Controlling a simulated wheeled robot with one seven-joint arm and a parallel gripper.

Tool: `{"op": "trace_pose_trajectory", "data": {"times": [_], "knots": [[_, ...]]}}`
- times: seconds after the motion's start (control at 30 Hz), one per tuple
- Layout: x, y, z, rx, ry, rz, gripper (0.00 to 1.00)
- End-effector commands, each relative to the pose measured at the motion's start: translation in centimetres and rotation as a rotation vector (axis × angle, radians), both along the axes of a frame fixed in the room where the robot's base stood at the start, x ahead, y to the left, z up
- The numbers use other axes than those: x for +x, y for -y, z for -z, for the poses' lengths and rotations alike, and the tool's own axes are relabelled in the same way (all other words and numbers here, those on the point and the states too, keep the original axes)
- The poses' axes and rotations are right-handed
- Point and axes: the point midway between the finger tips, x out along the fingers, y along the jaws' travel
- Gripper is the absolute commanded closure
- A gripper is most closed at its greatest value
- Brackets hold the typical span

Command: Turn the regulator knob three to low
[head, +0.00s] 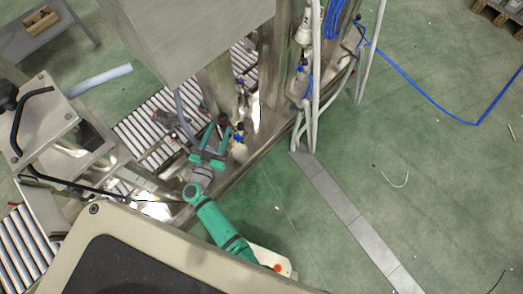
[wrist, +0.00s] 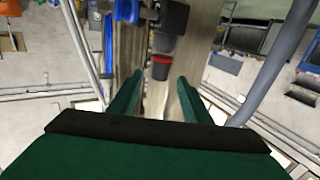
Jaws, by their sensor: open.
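In the wrist view a dark grey and black regulator knob with a red band (wrist: 161,66) hangs below a black body, ahead of my gripper (wrist: 157,90). The two green fingers are apart, one on each side of the knob's line, and nothing is held between them. I cannot tell how far ahead of the fingertips the knob is. In the head view my gripper (head: 216,132) is at the steel machine's lower side, near small dark and blue fittings. Which of these is regulator knob three cannot be told, and no setting mark is readable.
A blue fitting (wrist: 126,10) sits left of the knob, and a grey hose (wrist: 278,62) runs down the right. In the head view a roller conveyor (head: 150,122) lies left of my gripper. White pipes (head: 313,90) stand to the right. The green floor beyond is mostly clear.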

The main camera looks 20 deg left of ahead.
Motion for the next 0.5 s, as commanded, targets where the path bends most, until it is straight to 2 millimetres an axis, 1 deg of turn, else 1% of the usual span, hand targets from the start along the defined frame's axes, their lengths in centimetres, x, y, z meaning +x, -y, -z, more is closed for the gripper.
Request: {"op": "trace_pose_trajectory", "data": {"times": [0.03,0.1,0.4,0.5], "knots": [[-0.9,0.2,0.1,-0.001,-0.001,-0.001,0.56],[-2.1,0.3,0.1,-0.001,-0.001,-0.001,0.56],[-7.0,1.2,0.1,-0.001,-0.001,0.005,0.56],[-6.5,3.1,-0.7,0.020,0.022,0.011,0.56]]}}
